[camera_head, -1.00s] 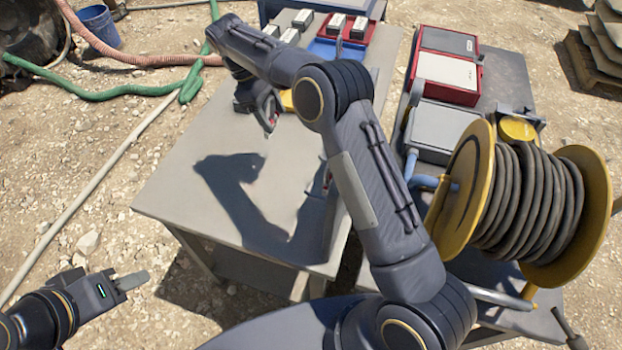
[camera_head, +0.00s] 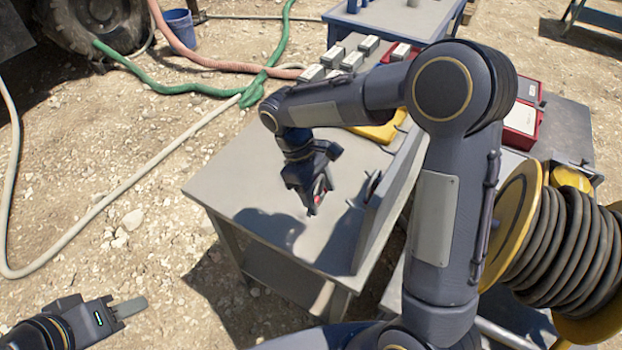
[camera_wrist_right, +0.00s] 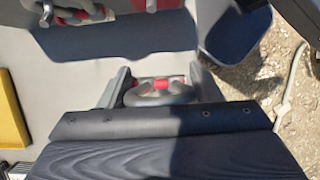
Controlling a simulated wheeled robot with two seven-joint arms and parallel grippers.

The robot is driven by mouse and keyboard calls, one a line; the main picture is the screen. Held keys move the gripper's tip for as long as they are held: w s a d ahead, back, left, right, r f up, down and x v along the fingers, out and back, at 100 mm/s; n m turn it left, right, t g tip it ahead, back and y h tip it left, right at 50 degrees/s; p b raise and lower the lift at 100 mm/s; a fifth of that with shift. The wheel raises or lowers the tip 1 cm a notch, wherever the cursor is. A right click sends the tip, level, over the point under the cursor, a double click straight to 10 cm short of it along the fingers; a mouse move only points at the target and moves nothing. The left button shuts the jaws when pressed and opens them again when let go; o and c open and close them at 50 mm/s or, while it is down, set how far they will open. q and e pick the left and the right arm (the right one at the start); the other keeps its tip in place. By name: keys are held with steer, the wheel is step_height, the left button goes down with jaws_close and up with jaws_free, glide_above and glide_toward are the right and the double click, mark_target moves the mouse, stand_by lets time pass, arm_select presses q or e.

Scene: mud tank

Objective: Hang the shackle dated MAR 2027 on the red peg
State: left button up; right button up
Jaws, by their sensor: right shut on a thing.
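My right gripper (camera_head: 318,203) points down above the grey table, left of an upright grey panel (camera_head: 390,190). In the right wrist view its fingers (camera_wrist_right: 162,88) are shut on a grey shackle (camera_wrist_right: 160,98) with a red part across it. No date can be read on it. Dark pegs (camera_head: 371,185) stick out of the panel's left face. At the top left of the wrist view, metal pieces with red parts (camera_wrist_right: 80,15) show; I cannot tell which part is the red peg. My left gripper (camera_head: 128,307) is at the lower left, away from the table; its jaw opening is unclear.
The grey table (camera_head: 245,190) is bare on its left side. A yellow item (camera_head: 380,130) and several grey boxes (camera_head: 350,62) are at its back. A cable reel (camera_head: 560,240) and a red case (camera_head: 522,125) stand to the right. Hoses lie on the gravel.

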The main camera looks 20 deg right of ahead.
mark_target(356, 208)
steer(key=s+d+f+b, duration=0.1)
steer(key=s+d+b, duration=0.2)
steer(key=s+d, duration=0.3)
steer(key=shift+s+f+b, duration=0.35)
steer(key=shift+s+f, duration=0.05)
steer(key=shift+s, duration=0.15)
stand_by(0.7)
steer(key=shift+d, duration=0.1)
stand_by(0.5)
steer(key=o, duration=1.2)
steer(key=shift+c, duration=0.2)
steer(key=v, duration=0.7)
steer(key=shift+w+r, duration=0.1)
steer(key=shift+r, duration=0.3)
steer(key=shift+r, duration=0.1)
